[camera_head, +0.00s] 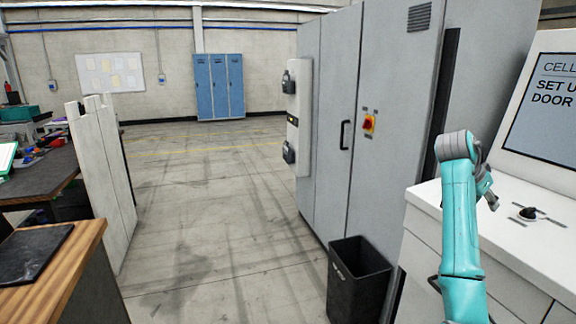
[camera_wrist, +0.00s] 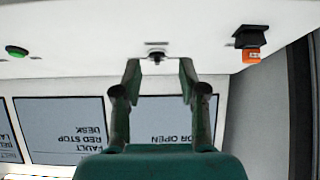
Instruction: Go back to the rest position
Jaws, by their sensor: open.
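My gripper (camera_head: 488,196) is at the end of my teal arm, above the white console top (camera_head: 425,197) at the right of the head view. In the wrist view my gripper (camera_wrist: 158,70) shows two fingers spread apart with nothing between them. A small dark and metal control (camera_wrist: 156,55) on the console appears just beyond the gap between the fingertips. I cannot tell how far it is from them. A black knob (camera_head: 527,213) shows on the console in the head view, right of the gripper.
The console's screen panel (camera_head: 545,110) rises behind the gripper. The wrist view shows a green button (camera_wrist: 16,51) and an orange-and-black switch (camera_wrist: 251,45). A grey cabinet (camera_head: 385,60) and black bin (camera_head: 358,285) stand left of the arm. Open floor (camera_head: 210,220) lies in the middle.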

